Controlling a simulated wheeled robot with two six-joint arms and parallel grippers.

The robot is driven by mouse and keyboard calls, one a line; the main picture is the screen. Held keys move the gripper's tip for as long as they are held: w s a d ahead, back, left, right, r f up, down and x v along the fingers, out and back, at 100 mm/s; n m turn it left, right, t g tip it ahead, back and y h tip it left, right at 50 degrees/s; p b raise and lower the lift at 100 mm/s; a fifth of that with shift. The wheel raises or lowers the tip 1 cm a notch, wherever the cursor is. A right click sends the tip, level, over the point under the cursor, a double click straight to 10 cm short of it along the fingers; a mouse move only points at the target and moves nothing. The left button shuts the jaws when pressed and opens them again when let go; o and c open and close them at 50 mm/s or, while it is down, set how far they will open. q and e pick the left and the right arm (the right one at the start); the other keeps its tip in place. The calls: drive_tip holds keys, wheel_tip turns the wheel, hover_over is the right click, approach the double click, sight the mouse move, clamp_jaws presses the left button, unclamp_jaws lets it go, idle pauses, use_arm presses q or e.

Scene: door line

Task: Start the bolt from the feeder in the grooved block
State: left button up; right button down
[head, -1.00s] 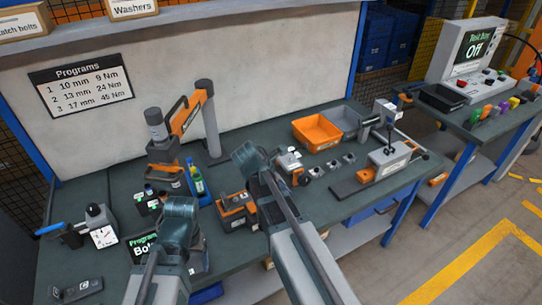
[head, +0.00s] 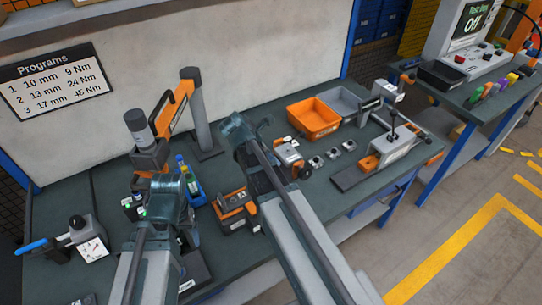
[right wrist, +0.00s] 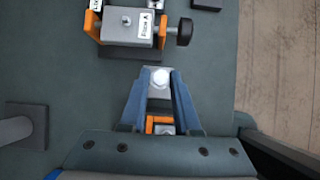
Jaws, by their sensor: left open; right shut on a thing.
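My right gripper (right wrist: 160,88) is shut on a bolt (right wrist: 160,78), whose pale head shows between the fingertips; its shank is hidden. In the head view my right gripper (head: 263,183) is partly behind its own arm. The grooved block (right wrist: 145,24), labelled "Block A", sits in an orange clamp with a black knob, ahead of the fingertips and apart from them. The clamped block also shows in the head view (head: 288,150). An orange and black box, likely the feeder (head: 234,210), stands left of my right gripper. My left gripper (head: 187,225) is open; its fingertips are unclear.
An orange bin (head: 313,118) and a grey bin stand behind the clamp. Several small metal blocks (head: 333,153) lie to its right, before a press-like fixture (head: 393,148). A grey post with an orange arm (head: 200,110) stands at the back left.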

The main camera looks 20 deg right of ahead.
use_arm(q)
drive_tip(key=shift+f+b, duration=1.9)
drive_tip(key=shift+f, duration=0.15)
use_arm(e)
drive_tip(key=shift+f, duration=2.05)
use_arm(q)
drive_tip(key=shift+f+b, duration=1.4)
use_arm(e)
drive_tip(key=shift+f, duration=1.35)
drive_tip(key=shift+c, duration=0.8)
unclamp_jaws()
use_arm(q)
drive_tip(key=shift+r, duration=0.15)
use_arm(e)
drive_tip(key=shift+r, duration=0.15)
use_arm(q)
drive_tip(key=shift+r+p, duration=2.95)
drive_tip(key=shift+p, duration=0.15)
use_arm(e)
drive_tip(key=shift+r, duration=2.9)
